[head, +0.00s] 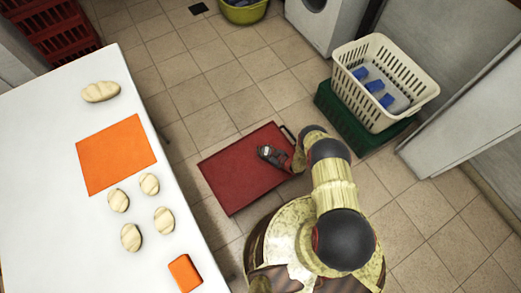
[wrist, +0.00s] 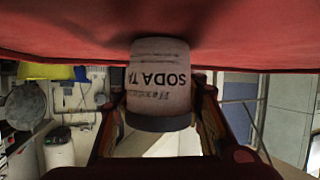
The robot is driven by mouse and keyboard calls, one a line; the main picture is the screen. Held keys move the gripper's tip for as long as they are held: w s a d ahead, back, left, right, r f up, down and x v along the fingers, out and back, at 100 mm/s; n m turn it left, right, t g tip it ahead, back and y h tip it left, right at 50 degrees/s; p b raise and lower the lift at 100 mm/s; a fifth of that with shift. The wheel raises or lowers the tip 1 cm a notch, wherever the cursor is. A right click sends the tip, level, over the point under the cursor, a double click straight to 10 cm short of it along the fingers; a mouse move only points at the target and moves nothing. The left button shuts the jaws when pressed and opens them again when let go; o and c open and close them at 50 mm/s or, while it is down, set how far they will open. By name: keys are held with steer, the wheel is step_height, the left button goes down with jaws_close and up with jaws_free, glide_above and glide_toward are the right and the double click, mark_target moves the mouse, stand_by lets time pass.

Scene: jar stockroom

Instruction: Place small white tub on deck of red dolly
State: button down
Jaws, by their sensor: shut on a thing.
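The small white tub (wrist: 158,80), printed "SODA TA" upside down in this picture, is between the fingers of my gripper (wrist: 158,115). The tub's end meets or nearly meets the deck; I cannot tell whether it touches. In the head view my gripper (head: 267,153) is low over the right part of the deck, and I cannot make out the tub clearly there.
A cream basket (head: 345,85) with blue things sits on a green crate (head: 345,128) to the right. A yellow-green tub (head: 243,12) stands at the back. Much of the dolly's deck is bare.

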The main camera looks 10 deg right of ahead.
steer(key=shift+f, duration=0.1)
steer(key=c, duration=1.1)
jaws_free()
